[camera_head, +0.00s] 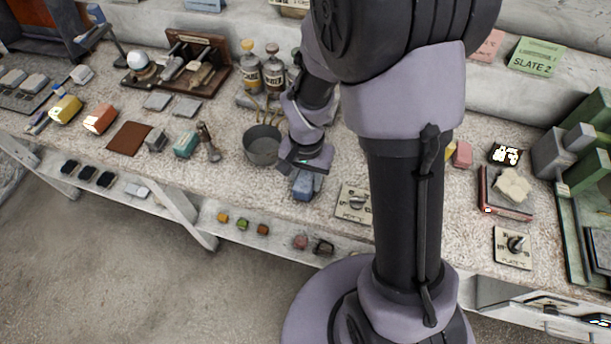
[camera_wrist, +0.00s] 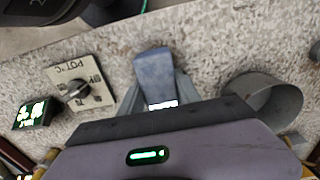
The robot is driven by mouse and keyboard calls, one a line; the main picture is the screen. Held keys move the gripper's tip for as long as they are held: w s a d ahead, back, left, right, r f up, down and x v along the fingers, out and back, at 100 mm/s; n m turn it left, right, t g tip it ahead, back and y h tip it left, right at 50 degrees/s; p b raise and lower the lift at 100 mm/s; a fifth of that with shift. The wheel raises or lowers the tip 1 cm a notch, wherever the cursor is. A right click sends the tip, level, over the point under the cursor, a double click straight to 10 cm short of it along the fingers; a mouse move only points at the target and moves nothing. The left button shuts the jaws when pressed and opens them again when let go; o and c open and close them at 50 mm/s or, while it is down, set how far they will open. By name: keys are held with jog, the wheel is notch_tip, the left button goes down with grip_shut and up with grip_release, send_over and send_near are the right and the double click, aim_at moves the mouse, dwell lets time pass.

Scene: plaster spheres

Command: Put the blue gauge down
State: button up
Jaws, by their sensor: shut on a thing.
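The blue gauge (camera_wrist: 153,74) is a blue block with a small lit display at its near end. It sits between the two fingers of my gripper (camera_wrist: 158,92) in the wrist view, and the fingers are shut on it. In the head view the gauge (camera_head: 305,186) shows below my gripper (camera_head: 306,172), over the speckled bench top (camera_head: 230,192) near its front edge. I cannot tell whether its underside touches the bench.
A grey pot (camera_head: 262,146) stands just left of the gauge. A dial plate marked POT (camera_head: 354,203) lies to its right. A dark lit display (camera_wrist: 34,113) shows beyond that plate. The bench's front edge is close, with a lower shelf (camera_head: 270,236) below.

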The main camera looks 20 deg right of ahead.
aim_at(305, 178)
jog(key=shift+f, duration=0.15)
jog(key=o, duration=1.2)
notch_tip(305, 178, up, 17)
jog(key=t+p, duration=0.1)
jog(key=p, duration=0.4)
jog(key=s+a+r+n+t+y, duration=0.1)
jog(key=s+a+r+t, duration=0.1)
jog(key=s+r, duration=0.4)
jog(key=s+a+r+n+t+y, duration=0.1)
jog(key=s+a+r+t, duration=0.1)
jog(key=s+r, duration=0.4)
jog(key=shift+s+r+n+t, duration=0.25)
jog(key=shift+s+n+t, duration=0.15)
